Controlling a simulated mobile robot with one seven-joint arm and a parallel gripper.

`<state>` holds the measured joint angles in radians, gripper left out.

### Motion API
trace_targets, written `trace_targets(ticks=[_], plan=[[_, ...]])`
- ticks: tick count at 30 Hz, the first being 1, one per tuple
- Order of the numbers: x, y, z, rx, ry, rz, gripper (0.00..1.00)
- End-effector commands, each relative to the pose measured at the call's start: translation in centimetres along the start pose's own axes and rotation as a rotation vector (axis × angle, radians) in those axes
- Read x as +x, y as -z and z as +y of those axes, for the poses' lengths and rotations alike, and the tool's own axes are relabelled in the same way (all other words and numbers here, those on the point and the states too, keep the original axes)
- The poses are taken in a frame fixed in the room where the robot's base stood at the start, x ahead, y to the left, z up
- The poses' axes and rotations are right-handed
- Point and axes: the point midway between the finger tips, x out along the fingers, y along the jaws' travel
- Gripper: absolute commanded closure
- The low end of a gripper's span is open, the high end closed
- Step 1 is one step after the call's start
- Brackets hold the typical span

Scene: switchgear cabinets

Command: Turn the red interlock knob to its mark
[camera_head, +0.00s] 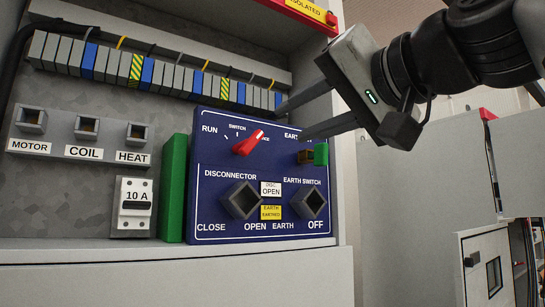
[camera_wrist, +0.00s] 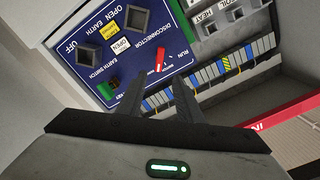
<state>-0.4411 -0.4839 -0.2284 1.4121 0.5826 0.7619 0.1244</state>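The red interlock knob (camera_head: 248,143) sits in the upper part of the blue panel (camera_head: 215,175). Its white-tipped end points up and right, toward the partly hidden lettering between "SWITCH" and "EARTH". In the wrist view the red knob (camera_wrist: 159,58) shows just beyond the fingertips. My gripper (camera_head: 291,124) is open and empty, in front of the panel's upper right, to the right of the knob and apart from it. In the wrist view its two fingers (camera_wrist: 155,88) are spread. The fingers cover part of the panel's upper lettering.
Below the knob are two square sockets, disconnector (camera_head: 241,201) and earth switch (camera_head: 313,205). A green block (camera_head: 320,154) sticks out at the panel's right. A tall green bar (camera_head: 174,188) stands left of the panel. A terminal row (camera_head: 150,72) runs above.

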Motion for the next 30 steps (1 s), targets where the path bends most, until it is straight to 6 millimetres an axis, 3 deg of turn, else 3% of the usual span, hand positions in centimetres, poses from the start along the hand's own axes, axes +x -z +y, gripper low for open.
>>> trace_targets(ticks=[18,24,30], plan=[[13.0,-0.1,0.0,-0.002,-0.003,-0.004,0.67],[15.0,0.0,0.1,-0.001,-0.002,-0.001,0.67],[15.5,-0.1,0.1,-0.001,-0.002,-0.001,0.67]])
